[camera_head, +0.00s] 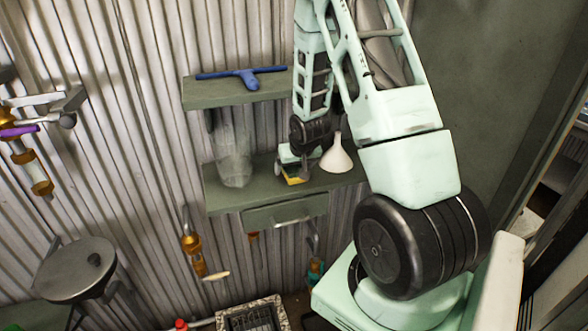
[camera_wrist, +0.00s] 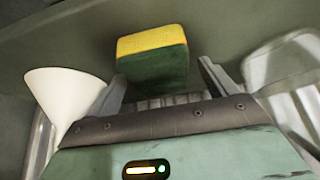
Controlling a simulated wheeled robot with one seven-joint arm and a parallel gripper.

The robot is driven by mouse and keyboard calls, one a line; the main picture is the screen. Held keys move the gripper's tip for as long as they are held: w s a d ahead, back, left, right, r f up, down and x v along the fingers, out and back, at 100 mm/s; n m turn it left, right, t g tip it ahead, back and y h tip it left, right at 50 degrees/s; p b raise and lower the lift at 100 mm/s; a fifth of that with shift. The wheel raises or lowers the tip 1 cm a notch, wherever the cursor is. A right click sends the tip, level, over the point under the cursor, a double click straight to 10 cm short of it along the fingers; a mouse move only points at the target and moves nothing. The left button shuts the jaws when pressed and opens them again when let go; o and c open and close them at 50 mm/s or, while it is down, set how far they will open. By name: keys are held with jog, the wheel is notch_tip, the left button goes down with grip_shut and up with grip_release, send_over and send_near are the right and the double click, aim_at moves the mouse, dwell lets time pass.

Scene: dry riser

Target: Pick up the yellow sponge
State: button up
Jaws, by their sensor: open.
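The yellow sponge (camera_wrist: 154,42) has a dark green side and rests on the shelf. In the wrist view it sits ahead of my gripper (camera_wrist: 160,82), between the lines of the two fingers. The fingers are apart, and no contact with the sponge is visible. In the head view the sponge (camera_head: 293,181) shows as a small yellow patch, partly hidden by my gripper (camera_head: 290,168), which is low over the lower shelf.
A white funnel (camera_head: 337,157) stands close to the right of my gripper. A clear container (camera_head: 233,165) stands on the lower shelf (camera_head: 218,199) to the left. The upper shelf (camera_head: 225,94) holds a blue squeegee (camera_head: 243,75). A drawer (camera_head: 285,214) is below.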

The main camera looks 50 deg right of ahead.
jog(key=shift+f, duration=0.1)
jog(key=c, duration=1.1)
jog(key=shift+c, duration=0.2)
jog(key=shift+r, duration=0.2)
